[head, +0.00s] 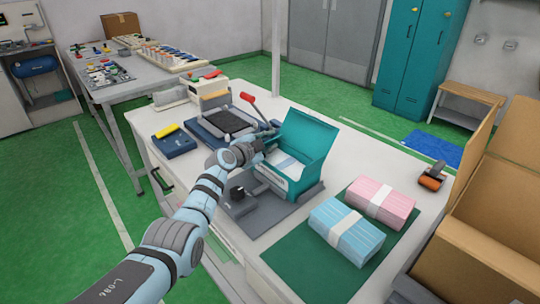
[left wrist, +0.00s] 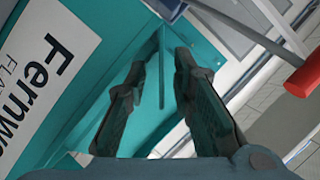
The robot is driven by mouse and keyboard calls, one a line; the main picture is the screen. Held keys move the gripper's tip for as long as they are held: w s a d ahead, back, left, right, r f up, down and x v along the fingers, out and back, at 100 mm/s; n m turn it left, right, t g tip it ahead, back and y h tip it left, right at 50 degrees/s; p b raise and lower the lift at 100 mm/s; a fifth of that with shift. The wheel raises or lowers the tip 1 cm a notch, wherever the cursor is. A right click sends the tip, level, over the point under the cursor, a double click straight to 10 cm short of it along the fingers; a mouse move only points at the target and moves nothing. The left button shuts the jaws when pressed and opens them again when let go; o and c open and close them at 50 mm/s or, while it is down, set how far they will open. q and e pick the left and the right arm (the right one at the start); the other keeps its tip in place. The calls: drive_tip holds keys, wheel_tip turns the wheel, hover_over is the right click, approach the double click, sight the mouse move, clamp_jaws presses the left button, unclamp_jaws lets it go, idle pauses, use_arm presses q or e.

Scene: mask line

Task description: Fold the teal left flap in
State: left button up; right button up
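The teal box (head: 288,184) stands with its lid (head: 308,136) raised, and white contents with a pale blue band show inside. My left gripper (head: 262,148) is at the box's left side, over the left flap area, and hides most of it. In the left wrist view my left gripper (left wrist: 160,75) has its fingers apart, with a teal panel and its thin edge (left wrist: 162,70) between and behind them. I cannot tell whether the fingers touch it. The box's lettered white label (left wrist: 45,75) fills the left of that view. My right gripper is not in view.
A red-handled lever (head: 248,98) stands close behind the gripper; its red end also shows in the left wrist view (left wrist: 303,77). Blue (head: 347,230) and pink (head: 380,202) banded stacks lie on a green mat (head: 300,262) at right. An open cardboard carton (head: 490,215) stands further right.

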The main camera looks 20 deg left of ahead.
use_arm(q)
drive_tip(key=shift+w+d+b, duration=0.2)
drive_tip(key=shift+w+b, duration=0.3)
clamp_jaws()
drive_tip(key=shift+s+d+f+m+p, duration=0.1)
drive_tip(key=shift+f+m+p, duration=0.1)
drive_tip(key=shift+m+p, duration=0.3)
